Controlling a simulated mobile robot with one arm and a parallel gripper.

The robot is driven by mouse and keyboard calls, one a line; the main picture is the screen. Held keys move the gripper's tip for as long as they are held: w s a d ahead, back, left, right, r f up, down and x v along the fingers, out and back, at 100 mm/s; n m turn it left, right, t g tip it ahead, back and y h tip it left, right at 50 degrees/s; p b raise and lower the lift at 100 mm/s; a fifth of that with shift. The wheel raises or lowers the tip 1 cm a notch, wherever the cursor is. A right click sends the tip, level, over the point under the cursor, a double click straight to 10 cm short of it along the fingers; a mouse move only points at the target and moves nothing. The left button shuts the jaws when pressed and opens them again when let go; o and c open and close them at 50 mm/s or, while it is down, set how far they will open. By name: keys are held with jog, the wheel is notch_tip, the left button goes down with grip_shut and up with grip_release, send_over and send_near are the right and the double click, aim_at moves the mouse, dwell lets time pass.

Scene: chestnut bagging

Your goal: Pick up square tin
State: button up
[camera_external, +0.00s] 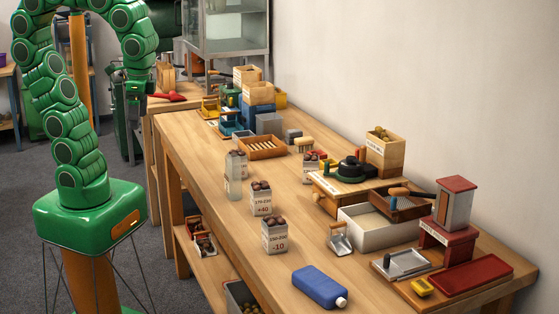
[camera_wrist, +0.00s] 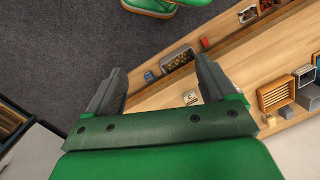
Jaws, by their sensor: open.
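Several pale grey, square-sided tins with printed labels, filled with brown chestnuts, stand upright on the long bench in the external view. One marked -10 (camera_external: 275,238) is nearest the camera; one marked +40 (camera_external: 261,204) is behind it. Others are a tin farther back at left (camera_external: 234,180) and one by the wooden stand (camera_external: 310,174). I cannot tell which one the task names. A small pale tin (camera_wrist: 192,97) shows in the wrist view. My gripper (camera_external: 133,150) hangs left of the bench's far end, apart from all tins. Its fingers are spread and empty in the wrist view (camera_wrist: 160,66).
A blue bottle (camera_external: 319,287) lies at the bench's front. A white bin (camera_external: 375,238), a red tray (camera_external: 470,275) and a small red-topped tower (camera_external: 455,203) crowd the right. A slatted wooden tray (camera_external: 262,153) lies farther back. The left front strip of bench is clear.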

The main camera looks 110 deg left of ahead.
jog(key=w+a+r+n, duration=0.1)
jog(key=w+a+n, duration=0.6)
jog(key=a, duration=0.1)
jog(key=n+g+y, duration=0.1)
jog(key=n+y, duration=0.2)
jog(key=n, duration=1.2)
send_over(238, 158)
jog(key=w, duration=0.1)
notch_tip(238, 158, down, 2)
jog(key=f, duration=1.6)
jog(key=shift+w+d+f, duration=0.15)
jog(key=shift+d+f, duration=0.15)
jog(key=shift+f, duration=0.1)
jog(key=shift+d+x, duration=0.2)
jog(key=shift+x, duration=1.85)
jog(key=shift+d+x, duration=0.25)
jog(key=shift+x, duration=1.75)
jog(key=shift+f, duration=0.1)
jog(key=c, duration=1.1)
jog(key=shift+g, duration=0.3)
